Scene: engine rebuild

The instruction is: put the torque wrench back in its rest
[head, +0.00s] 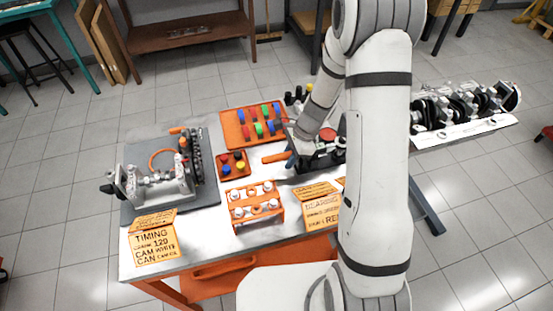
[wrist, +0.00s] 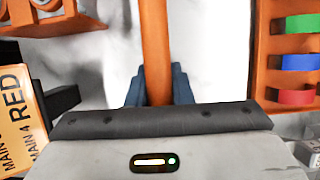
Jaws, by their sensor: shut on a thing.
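The torque wrench shows its orange handle (head: 276,157) at mid-table in the head view, sticking out to the left of my gripper (head: 290,160). In the wrist view the orange handle (wrist: 154,45) runs straight up the picture between the two blue fingers of my gripper (wrist: 158,82), which is shut on it. The wrench's other end is hidden by my gripper and arm. I cannot tell if the handle touches the table. I cannot make out the wrench's rest for sure; a black block (wrist: 62,102) shows left of the fingers in the wrist view.
An orange rack (head: 233,131) of coloured pieces stands behind, with a small orange tray (head: 221,167) to the left. An orange cap holder (head: 243,222) and lettered cards (head: 320,212) are in front. An engine part (head: 160,186) stands on a dark mat at left.

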